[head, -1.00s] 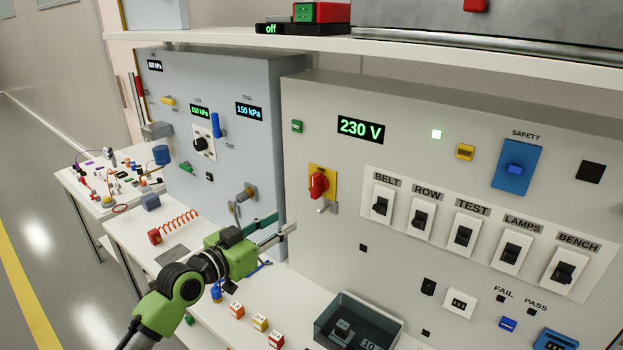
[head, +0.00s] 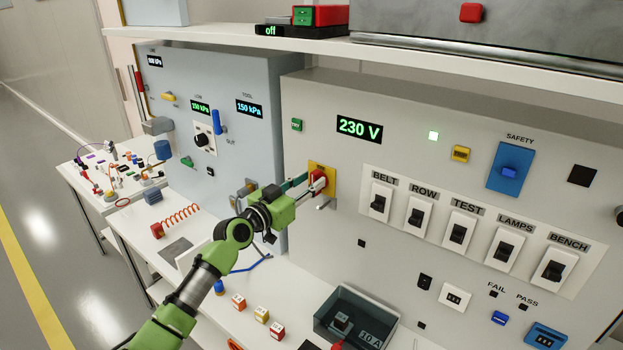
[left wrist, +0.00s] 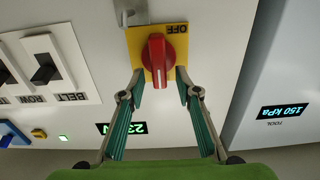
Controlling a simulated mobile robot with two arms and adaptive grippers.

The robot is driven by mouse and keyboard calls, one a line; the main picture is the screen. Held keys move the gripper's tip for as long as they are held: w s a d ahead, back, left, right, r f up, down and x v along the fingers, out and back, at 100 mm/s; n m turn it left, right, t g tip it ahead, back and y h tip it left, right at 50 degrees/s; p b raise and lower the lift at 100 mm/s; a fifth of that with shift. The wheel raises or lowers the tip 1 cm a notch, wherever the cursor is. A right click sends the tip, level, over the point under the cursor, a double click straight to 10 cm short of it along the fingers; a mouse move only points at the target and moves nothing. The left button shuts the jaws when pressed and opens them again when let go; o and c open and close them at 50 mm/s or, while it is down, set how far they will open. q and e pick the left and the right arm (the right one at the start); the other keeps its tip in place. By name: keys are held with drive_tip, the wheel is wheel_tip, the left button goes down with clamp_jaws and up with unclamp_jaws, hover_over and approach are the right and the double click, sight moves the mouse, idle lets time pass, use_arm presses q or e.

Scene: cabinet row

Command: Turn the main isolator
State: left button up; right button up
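The main isolator is a red knob (head: 318,176) on a yellow plate (head: 331,173), on the grey panel left of the switch row. In the left wrist view the red knob (left wrist: 157,55) stands along the picture's vertical, and the yellow plate (left wrist: 180,38) carries an upside-down OFF label. My left gripper (head: 311,185) is at the isolator and partly covers it in the head view. In the left wrist view its fingertips (left wrist: 160,77) are apart, one on each side of the knob, with narrow gaps seeming to show. My right gripper is not in view.
A metal tab (head: 327,203) sticks out just below the isolator. Labelled switches, BELT (head: 380,203) nearest, line the panel to the right. A blue-grey pneumatic panel (head: 262,140) stands to the left. A dark bin (head: 385,335) and small blocks sit on the bench below.

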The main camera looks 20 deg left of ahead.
use_arm(q)
drive_tip(key=shift+w+d, duration=0.3)
drive_tip(key=shift+w, duration=0.35)
drive_tip(key=shift+c, duration=0.5)
clamp_jaws()
